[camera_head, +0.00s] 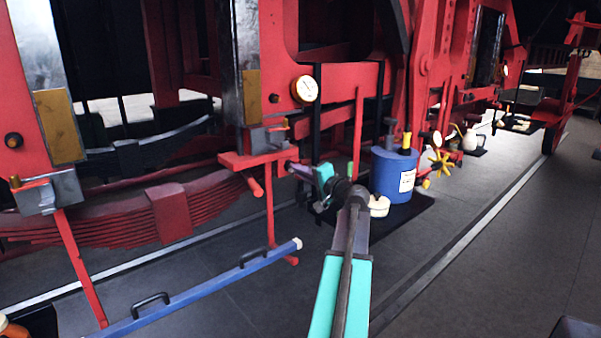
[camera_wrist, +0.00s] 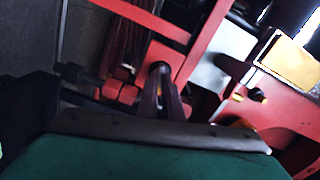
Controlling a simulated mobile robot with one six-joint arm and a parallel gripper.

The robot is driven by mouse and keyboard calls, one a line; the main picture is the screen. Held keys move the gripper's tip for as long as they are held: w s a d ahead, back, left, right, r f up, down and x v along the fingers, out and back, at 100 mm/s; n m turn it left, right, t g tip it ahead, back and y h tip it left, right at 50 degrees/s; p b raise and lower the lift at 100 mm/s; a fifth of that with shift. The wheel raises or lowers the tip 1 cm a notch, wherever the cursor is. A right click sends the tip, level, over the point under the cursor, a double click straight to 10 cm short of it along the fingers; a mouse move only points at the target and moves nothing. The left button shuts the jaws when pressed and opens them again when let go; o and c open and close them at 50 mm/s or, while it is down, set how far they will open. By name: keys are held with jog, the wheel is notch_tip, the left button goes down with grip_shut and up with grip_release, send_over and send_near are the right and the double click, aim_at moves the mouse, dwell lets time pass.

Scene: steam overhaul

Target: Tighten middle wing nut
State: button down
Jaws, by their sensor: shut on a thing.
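My gripper (camera_head: 291,166) reaches to the right end of a red bracket (camera_head: 245,158) below the gauge in the head view. In the wrist view my gripper (camera_wrist: 161,78) has its dark fingers close together, shut on a small dark rounded part (camera_wrist: 158,67) against the red frame. This part appears to be the wing nut, but its wings are hidden between the fingers. In the head view the fingertips and my wrist cover it. I cannot make out other wing nuts clearly.
A round gauge (camera_head: 305,89) sits above the bracket. A blue canister (camera_head: 394,174) stands right of my wrist on a dark mat. A long blue bar (camera_head: 215,287) with black handles lies low at the front left. The grey floor (camera_head: 480,240) at right is clear.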

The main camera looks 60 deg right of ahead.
jog(key=shift+m, duration=1.6)
jog(key=c, duration=1.9)
grip_release()
jog(key=shift+s, duration=0.1)
jog(key=b+v, duration=0.2)
jog(key=v, duration=1.1)
jog(key=shift+s+a, duration=0.2)
jog(key=shift+s, duration=0.1)
